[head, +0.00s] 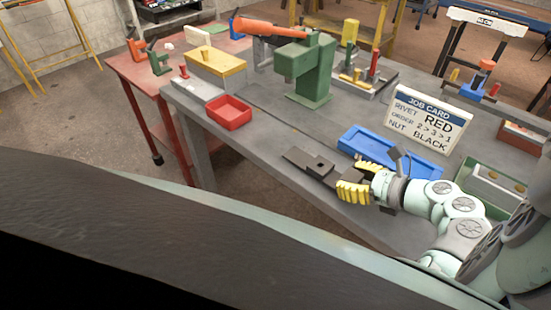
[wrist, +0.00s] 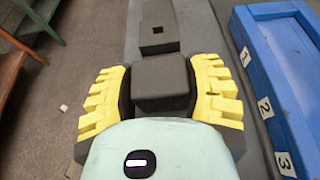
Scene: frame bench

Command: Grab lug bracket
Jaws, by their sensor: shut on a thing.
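The lug bracket (head: 308,160) is a dark grey part with a flat plate that has a square hole and a thicker block at one end. In the head view its plate points left from my gripper (head: 364,181), over the front part of the bench. In the wrist view the yellow ribbed fingers of my gripper (wrist: 162,92) press on both sides of the block of the bracket (wrist: 161,76). The plate reaches away from me beyond the fingers. I cannot tell whether the bracket touches the bench top.
A blue tray (head: 375,143) numbered 1, 2, 3 (wrist: 262,85) lies close to the right. A job card (head: 428,117) stands behind it. A green press (head: 309,75), a red bin (head: 229,111) and a green tray (head: 492,187) stand on the grey bench (head: 265,140).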

